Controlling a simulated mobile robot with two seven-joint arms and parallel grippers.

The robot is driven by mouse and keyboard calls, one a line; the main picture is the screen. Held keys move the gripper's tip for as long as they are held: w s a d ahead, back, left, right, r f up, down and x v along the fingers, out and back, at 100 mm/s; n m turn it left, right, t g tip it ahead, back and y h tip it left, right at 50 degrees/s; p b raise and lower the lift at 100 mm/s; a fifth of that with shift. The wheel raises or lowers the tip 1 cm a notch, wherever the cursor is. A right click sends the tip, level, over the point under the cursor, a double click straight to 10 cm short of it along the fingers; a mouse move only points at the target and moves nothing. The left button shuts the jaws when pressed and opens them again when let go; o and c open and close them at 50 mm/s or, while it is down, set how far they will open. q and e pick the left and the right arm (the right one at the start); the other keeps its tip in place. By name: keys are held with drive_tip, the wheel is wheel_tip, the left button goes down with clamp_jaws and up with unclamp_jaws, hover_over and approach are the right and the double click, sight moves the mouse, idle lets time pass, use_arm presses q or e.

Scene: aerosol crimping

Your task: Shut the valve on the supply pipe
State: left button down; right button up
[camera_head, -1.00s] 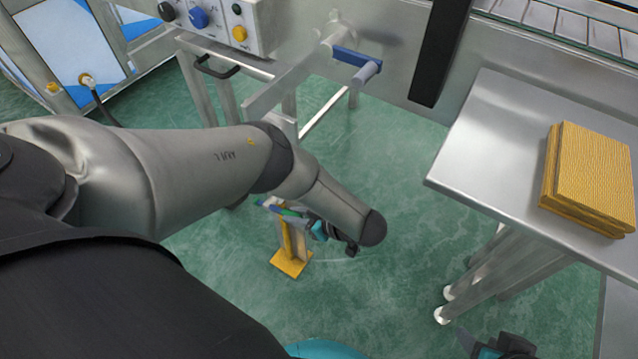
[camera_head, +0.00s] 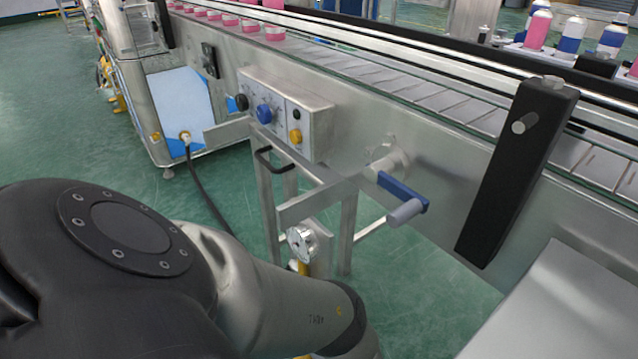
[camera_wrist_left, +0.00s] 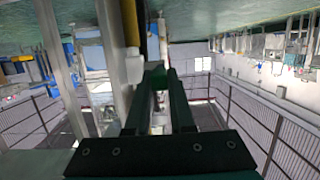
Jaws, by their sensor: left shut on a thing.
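The supply pipe stand shows only in part in the head view, as a yellow post (camera_head: 303,268) below a round metal gauge (camera_head: 301,242). My left arm hides its lower part, the valve and my left gripper there. My right gripper is not in view.
A control box (camera_head: 285,115) with knobs is on the conveyor's side (camera_head: 440,165). A blue crank (camera_head: 403,192) sticks out right of the stand. A metal table (camera_head: 565,310) is at the lower right. Green floor (camera_head: 420,290) is open between them.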

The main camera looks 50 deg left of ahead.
use_arm(q)
drive_tip(key=shift+f, duration=0.1)
drive_tip(key=c, duration=0.8)
unclamp_jaws()
drive_tip(key=v, duration=1.5)
drive_tip(key=shift+d+p, duration=0.15)
drive_tip(key=shift+p, duration=0.15)
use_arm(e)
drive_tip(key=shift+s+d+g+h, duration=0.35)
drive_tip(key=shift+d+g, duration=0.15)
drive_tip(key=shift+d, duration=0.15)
